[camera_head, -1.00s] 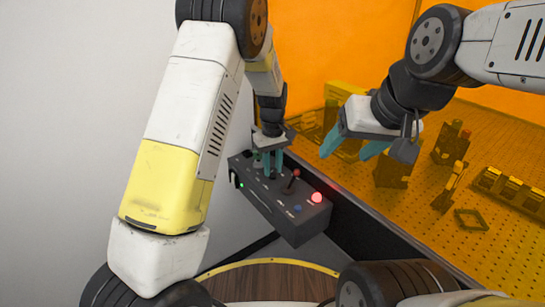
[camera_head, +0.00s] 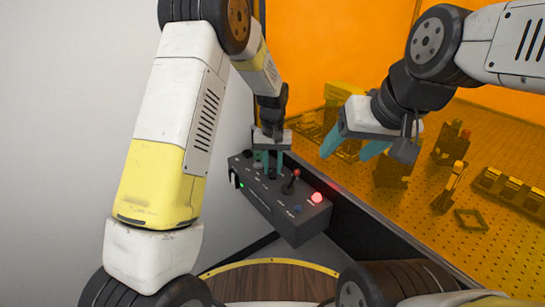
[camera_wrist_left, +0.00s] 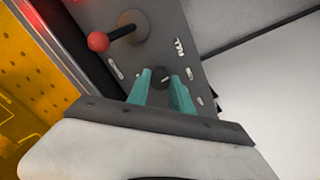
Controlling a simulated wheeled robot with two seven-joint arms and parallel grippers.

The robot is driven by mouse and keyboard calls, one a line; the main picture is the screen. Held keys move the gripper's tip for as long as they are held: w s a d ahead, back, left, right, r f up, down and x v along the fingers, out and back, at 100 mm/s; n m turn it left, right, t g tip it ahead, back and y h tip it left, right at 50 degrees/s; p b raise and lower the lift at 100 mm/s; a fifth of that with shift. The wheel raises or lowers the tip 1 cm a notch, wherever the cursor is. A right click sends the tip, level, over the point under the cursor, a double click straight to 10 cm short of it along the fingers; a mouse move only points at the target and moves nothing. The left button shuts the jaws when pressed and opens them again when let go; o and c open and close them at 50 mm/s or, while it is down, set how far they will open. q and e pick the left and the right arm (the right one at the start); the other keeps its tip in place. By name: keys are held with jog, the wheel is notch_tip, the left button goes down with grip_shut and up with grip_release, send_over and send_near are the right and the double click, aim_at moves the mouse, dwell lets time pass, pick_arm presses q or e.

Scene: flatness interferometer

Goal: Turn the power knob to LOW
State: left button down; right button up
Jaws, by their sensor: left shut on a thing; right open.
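The dark round power knob (camera_wrist_left: 160,75) sits on the grey control box (camera_head: 262,201), between my left gripper's teal fingers in the left wrist view. My left gripper (camera_wrist_left: 160,88) is shut on it. In the head view my left gripper (camera_head: 273,169) points down at the box top, and its fingers largely hide the knob. My right gripper (camera_head: 350,149) is open and empty, above and to the right of the box.
A red-balled lever (camera_head: 295,174) stands close to the right of my left gripper, and it also shows in the left wrist view (camera_wrist_left: 98,41). A lit red lamp (camera_head: 317,198) and a blue button (camera_head: 297,209) are farther along. An orange see-through screen (camera_head: 320,45) encloses the perforated bench.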

aim_at(272, 169)
pick_arm(q)
jog(key=m, duration=0.4)
jog(key=shift+m, duration=2.1)
jog(key=c, duration=1.1)
grip_release()
jog(key=shift+r, duration=0.1)
notch_tip(272, 169, up, 8)
jog(key=shift+f, duration=0.2)
